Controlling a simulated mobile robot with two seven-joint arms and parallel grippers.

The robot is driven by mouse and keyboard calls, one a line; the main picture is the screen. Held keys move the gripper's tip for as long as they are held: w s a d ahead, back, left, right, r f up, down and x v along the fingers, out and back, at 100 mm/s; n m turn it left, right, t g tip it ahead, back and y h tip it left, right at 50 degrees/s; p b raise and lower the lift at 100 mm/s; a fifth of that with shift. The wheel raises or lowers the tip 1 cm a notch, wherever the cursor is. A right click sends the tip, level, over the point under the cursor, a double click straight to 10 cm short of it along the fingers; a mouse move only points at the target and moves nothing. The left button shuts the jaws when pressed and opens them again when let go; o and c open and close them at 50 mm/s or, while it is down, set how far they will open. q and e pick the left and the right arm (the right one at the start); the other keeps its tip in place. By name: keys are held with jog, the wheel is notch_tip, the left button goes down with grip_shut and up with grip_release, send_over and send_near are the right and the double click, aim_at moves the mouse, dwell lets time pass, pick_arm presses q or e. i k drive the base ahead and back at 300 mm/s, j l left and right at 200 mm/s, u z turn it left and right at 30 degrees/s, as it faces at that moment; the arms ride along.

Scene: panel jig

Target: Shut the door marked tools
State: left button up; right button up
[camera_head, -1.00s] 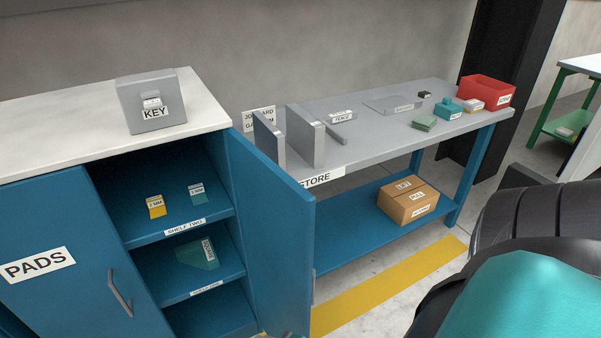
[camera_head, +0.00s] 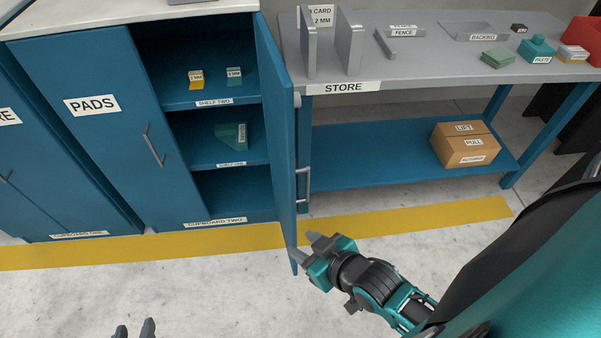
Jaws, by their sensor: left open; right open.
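A blue cupboard door (camera_head: 278,120) stands open, swung out toward me and seen almost edge-on. No tools mark can be read on it. A grey bar handle (camera_head: 303,186) shows on its right side. The cupboard (camera_head: 215,222) is labelled CUPBOARD TWO, and its right half is open. My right gripper (camera_head: 307,248) is open and empty at the low free end of the door; I cannot tell whether it touches. My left gripper (camera_head: 135,331) is open at the bottom edge, with only its fingertips showing, away from the door.
The PADS door (camera_head: 105,135) is shut on the left. Small cards and a green piece (camera_head: 231,137) lie on the shelves inside. The STORE bench (camera_head: 420,70) stands at the right, with a cardboard box (camera_head: 464,145) on its lower shelf. The floor in front is clear.

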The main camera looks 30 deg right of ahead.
aim_at(277, 85)
jog(key=l+u, duration=0.15)
jog(key=l, duration=0.75)
jog(key=i+l, duration=0.1)
jog(key=l, duration=0.3)
jog(key=i+l, duration=0.1)
jog(key=l, duration=0.25)
jog(key=u, duration=0.05)
